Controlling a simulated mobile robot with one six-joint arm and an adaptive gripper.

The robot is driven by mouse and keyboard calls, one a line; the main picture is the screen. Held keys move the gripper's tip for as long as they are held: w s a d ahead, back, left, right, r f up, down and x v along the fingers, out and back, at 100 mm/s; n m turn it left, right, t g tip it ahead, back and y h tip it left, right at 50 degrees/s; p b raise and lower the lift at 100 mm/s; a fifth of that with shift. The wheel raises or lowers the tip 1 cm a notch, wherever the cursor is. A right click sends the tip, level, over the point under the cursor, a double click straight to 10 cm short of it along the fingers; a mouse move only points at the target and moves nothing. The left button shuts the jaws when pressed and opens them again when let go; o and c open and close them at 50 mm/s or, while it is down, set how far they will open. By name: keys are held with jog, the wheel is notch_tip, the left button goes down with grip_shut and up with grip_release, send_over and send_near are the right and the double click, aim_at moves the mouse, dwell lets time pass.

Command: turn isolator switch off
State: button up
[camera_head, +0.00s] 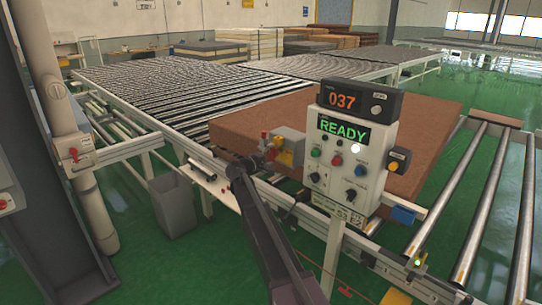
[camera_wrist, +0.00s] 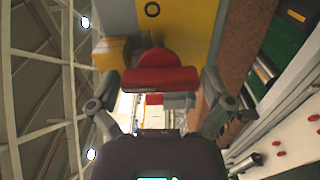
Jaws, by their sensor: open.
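The isolator switch has a yellow face (camera_wrist: 185,22) and a red rotary handle (camera_wrist: 160,72), seen close up in the wrist view. In the head view its yellow and grey box (camera_head: 289,146) sits to the left of the control panel, partly hidden by my gripper. My gripper (camera_wrist: 160,86) is open, with one finger on each side of the red handle. In the head view my gripper (camera_head: 262,157) is right in front of the box. I cannot tell whether the fingers touch the handle.
The control panel (camera_head: 345,150) reads "037" and "READY" and has buttons and knobs. A brown mattress-like slab (camera_head: 235,130) lies on the conveyor behind it. A grey bin (camera_head: 173,203) stands below left. A pillar with a red-handled box (camera_head: 75,153) is at far left.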

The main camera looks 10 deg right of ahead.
jog(key=c, duration=0.8)
jog(key=shift+n, duration=0.4)
jog(key=n, duration=1.2)
jog(key=shift+s, duration=0.1)
jog(key=n, duration=0.5)
